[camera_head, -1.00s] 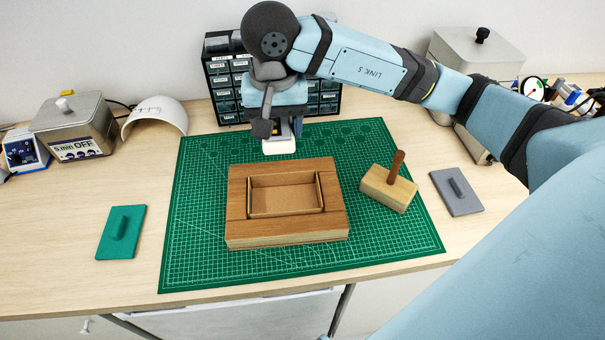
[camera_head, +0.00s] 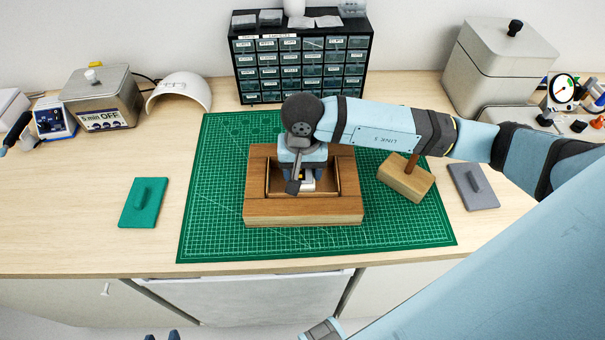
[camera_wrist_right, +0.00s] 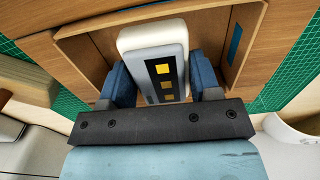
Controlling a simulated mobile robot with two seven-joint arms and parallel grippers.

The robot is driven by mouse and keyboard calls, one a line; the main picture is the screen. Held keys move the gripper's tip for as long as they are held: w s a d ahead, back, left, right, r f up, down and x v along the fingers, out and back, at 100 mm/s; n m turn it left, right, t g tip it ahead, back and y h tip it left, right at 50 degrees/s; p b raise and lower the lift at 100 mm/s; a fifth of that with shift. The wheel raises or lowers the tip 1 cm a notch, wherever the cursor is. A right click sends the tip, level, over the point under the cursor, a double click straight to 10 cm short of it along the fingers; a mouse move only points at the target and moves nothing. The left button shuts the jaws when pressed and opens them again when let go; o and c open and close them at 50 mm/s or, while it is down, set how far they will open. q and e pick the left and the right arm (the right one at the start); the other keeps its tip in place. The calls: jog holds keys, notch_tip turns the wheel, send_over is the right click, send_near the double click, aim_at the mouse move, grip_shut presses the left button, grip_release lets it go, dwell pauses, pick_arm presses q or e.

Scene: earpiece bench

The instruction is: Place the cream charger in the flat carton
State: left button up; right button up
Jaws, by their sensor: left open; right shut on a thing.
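The flat carton (camera_head: 272,178) is a brown open box set in a wooden block (camera_head: 270,210) on the green mat. My right gripper (camera_head: 307,182) is over the carton's opening, pointing down. It is shut on the cream charger (camera_head: 308,186), mostly hidden in the head view. In the right wrist view the charger (camera_wrist_right: 150,38) is a pale block with a grey face and a dark strip of yellow squares, between blue fingers (camera_wrist_right: 160,82). Carton walls (camera_wrist_right: 88,62) show on both sides; I cannot tell whether it touches the floor. My left gripper (camera_head: 162,337) is open at the bottom edge.
A wooden mallet (camera_head: 406,180) lies right of the block, under my right arm. A grey handled plate (camera_head: 473,187) and a green one (camera_head: 144,203) lie off the mat (camera_head: 215,190). A drawer cabinet (camera_head: 300,65) stands behind. The mat's left part is clear.

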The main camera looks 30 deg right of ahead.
notch_tip(320, 180, down, 2)
jog(key=shift+f, duration=0.15)
jog(key=shift+f, duration=0.2)
jog(key=o, duration=1)
